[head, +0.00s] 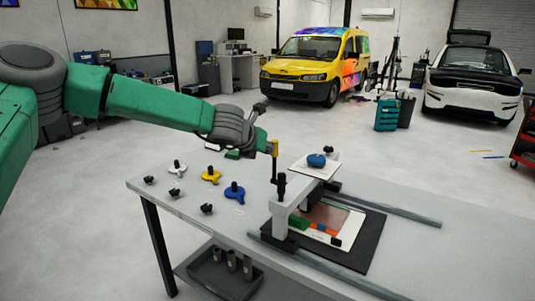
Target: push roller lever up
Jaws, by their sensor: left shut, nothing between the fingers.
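A roller press with a grey frame (283,213) stands on the table and spans a black mat (349,262) with a coloured print (325,218) on it. A dark upright lever (281,185) stands at the frame's left end, with a yellow piece (275,147) just above it. My left gripper (264,148) is shut and empty, beside the yellow piece at the lever's top. I cannot tell whether they touch. My right gripper is out of view.
Several small knobs, including a yellow one (211,175) and a blue one (234,191), stand on the table's left part. Rails (390,209) run along the table (459,245). A dark tray (224,273) sits below.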

